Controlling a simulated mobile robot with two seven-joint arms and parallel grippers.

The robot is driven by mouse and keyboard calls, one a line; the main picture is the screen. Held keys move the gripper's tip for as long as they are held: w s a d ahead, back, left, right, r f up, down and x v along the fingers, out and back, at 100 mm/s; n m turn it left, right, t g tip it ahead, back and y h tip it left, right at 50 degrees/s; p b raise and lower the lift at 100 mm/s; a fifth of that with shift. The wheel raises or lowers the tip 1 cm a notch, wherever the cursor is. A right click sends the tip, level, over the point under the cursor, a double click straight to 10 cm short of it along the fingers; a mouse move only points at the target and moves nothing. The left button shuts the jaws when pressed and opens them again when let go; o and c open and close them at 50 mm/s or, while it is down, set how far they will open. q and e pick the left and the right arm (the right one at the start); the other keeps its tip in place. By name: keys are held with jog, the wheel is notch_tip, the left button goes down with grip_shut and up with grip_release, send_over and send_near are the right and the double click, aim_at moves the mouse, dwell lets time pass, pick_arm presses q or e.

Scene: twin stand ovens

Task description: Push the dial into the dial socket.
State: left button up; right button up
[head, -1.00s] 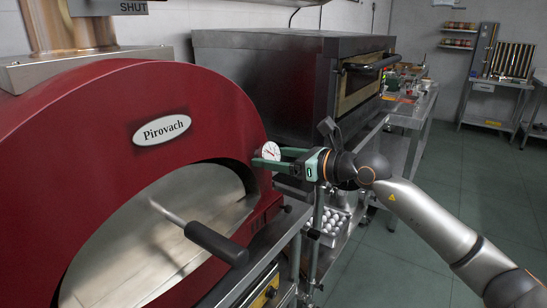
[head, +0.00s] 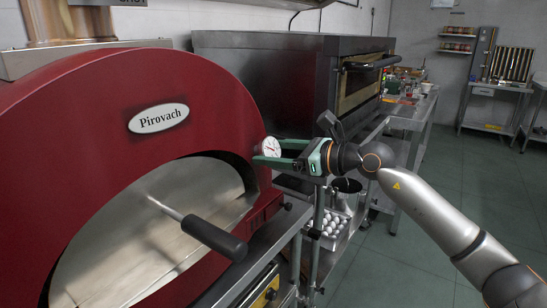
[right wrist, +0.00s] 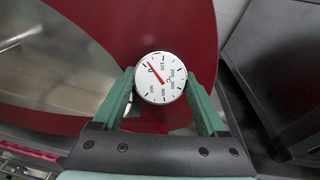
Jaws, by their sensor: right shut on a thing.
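The dial (head: 270,146) is a round white gauge with black marks and a red needle. It is at the right edge of the red oven (head: 110,85). My right gripper (head: 268,153) is shut on it, with one green finger on each side. In the right wrist view the dial (right wrist: 160,78) sits between the fingertips, face towards the camera, with the red oven wall behind it. I cannot tell whether the dial touches the oven. The dial socket is not visible. My left gripper is not in view.
A bar with a black handle (head: 214,236) sticks out from the oven mouth. A steel oven (head: 270,85) stands behind. A tray of white eggs (head: 332,226) is on a shelf below my right gripper. The floor (head: 420,260) at right is clear apart from my arm.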

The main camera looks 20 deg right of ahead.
jog(key=shift+n+b, duration=0.8)
jog(key=shift+n, duration=0.3)
jog(key=shift+d, duration=0.1)
jog(key=shift+g+y, duration=0.3)
jog(key=n+b, duration=0.1)
jog(key=n, duration=0.2)
jog(key=shift+w+g+b, duration=0.1)
jog(key=shift+g+b, duration=0.25)
jog(key=shift+g, duration=0.05)
jog(key=shift+n, duration=0.8)
jog(key=shift+n+g, duration=0.3)
jog(key=shift+n, duration=0.2)
jog(key=n+g, duration=0.1)
jog(key=n, duration=0.2)
jog(key=shift+w+r+n, duration=0.1)
jog(key=shift+n, duration=0.2)
